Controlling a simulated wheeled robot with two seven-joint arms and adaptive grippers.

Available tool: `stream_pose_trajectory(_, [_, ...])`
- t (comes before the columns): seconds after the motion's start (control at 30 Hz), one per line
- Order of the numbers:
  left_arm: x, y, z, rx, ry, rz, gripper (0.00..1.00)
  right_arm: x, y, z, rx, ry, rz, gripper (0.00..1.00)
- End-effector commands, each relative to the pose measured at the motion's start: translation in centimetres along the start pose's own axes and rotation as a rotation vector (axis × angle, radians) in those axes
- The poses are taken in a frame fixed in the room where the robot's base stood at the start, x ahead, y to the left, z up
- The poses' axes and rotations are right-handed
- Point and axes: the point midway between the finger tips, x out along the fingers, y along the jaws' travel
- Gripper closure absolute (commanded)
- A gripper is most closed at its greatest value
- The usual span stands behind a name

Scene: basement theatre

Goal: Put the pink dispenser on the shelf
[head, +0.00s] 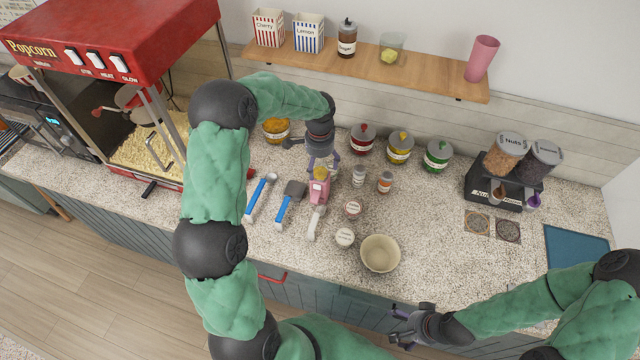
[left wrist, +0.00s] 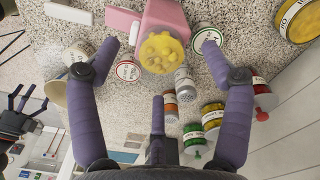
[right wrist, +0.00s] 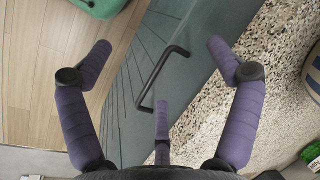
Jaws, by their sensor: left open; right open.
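The pink dispenser (head: 319,192) stands on the speckled counter, with a paler handle pointing towards the front edge. In the left wrist view its pink body (left wrist: 155,22) and yellow top (left wrist: 161,53) lie between and just beyond the open fingers. My left gripper (head: 322,166) is open above and behind the dispenser, pointing down; I see no finger closed on it. The wooden shelf (head: 415,78) runs along the back wall. My right gripper (head: 398,327) is open and empty near the counter's front edge; the right wrist view (right wrist: 160,70) shows a cabinet handle beyond its fingers.
The shelf holds striped boxes (head: 308,33), a dark jar (head: 347,40), a glass (head: 391,48) and a pink cup (head: 482,58), with room between the last two. Small jars (head: 385,182), blue-handled scoops (head: 290,203) and a bowl (head: 380,254) surround the dispenser. A popcorn machine (head: 110,45) stands left.

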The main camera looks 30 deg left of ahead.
Motion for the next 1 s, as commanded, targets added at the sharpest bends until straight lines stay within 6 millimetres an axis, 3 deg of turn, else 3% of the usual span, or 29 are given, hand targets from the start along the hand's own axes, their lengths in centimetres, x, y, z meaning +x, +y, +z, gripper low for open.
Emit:
stream_pose_trajectory(0.2, [2.6, 0.0, 0.1, 0.001, -0.001, 0.001, 0.20, -0.2, -0.1, 0.0, 0.000, 0.000, 0.000, 0.10])
stream_pose_trajectory(0.47, [2.9, 0.0, 0.0, 0.000, 0.000, 0.000, 0.20, -0.1, -0.1, 0.0, 0.000, 0.000, 0.000, 0.10])
stream_pose_trajectory(0.5, [2.9, 0.0, 0.0, 0.000, 0.000, 0.000, 0.23, -0.1, -0.1, 0.0, 0.000, 0.000, 0.000, 0.10])
stream_pose_trajectory(0.77, [2.9, 0.0, 0.1, 0.001, 0.000, 0.000, 0.96, -0.1, -0.1, 0.0, 0.000, 0.000, 0.000, 0.10])
stream_pose_trajectory(0.8, [2.9, 0.0, 0.1, 0.001, -0.001, 0.000, 1.00, -0.1, -0.1, 0.0, 0.000, 0.000, 0.000, 0.10])
stream_pose_trajectory(1.0, [2.9, 0.0, 0.0, 0.001, 0.000, 0.000, 1.00, -0.1, -0.1, 0.0, 0.000, 0.000, 0.000, 0.10])
